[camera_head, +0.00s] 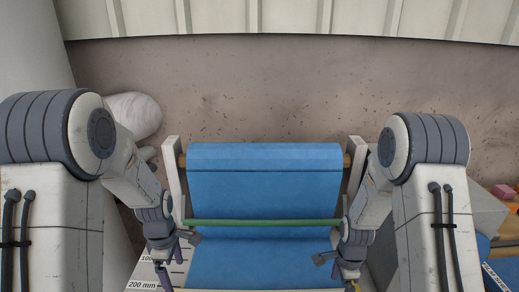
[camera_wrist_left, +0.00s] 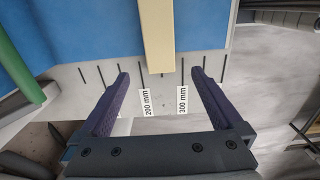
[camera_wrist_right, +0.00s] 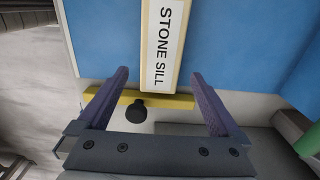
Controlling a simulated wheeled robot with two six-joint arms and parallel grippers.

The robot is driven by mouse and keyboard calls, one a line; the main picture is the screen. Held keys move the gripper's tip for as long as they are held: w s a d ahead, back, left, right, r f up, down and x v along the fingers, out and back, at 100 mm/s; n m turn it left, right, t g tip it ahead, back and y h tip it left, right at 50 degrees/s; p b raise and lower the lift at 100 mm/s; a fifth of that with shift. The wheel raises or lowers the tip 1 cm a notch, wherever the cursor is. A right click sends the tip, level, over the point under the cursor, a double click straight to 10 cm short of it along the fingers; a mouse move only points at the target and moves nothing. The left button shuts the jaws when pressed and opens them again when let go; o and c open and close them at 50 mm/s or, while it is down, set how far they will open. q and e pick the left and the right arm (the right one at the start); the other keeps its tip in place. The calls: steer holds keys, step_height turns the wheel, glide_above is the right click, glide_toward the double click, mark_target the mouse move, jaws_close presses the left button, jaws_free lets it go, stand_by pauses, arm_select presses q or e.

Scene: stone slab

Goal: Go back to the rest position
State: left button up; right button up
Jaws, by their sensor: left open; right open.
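My left gripper (camera_head: 179,262) hangs at the left side of a blue sheet (camera_head: 265,180). In the left wrist view its jaws (camera_wrist_left: 160,73) are apart and empty, with the end of a pale yellow bar (camera_wrist_left: 157,40) in line between them. My right gripper (camera_head: 336,271) hangs at the sheet's right side. In the right wrist view its jaws (camera_wrist_right: 160,73) are apart and empty, pointing at a bar labelled "STONE SILL" (camera_wrist_right: 163,45). I cannot tell how far either bar is from the fingers.
A green rod (camera_head: 264,223) crosses the sheet between white side posts (camera_head: 172,165). A millimetre scale (camera_wrist_left: 146,103) runs along the edge. A yellow strip with a black knob (camera_wrist_right: 136,110) lies below the right gripper. A white sack (camera_head: 133,112) lies behind the left arm. Ground beyond the sheet is clear.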

step_height(320, 180, down, 4)
steer(key=shift+s+r, duration=0.1)
arm_select(q)
step_height(320, 180, down, 5)
steer(key=shift+f, duration=0.1)
arm_select(e)
steer(key=shift+f, duration=0.3)
arm_select(q)
steer(key=shift+f, duration=0.75)
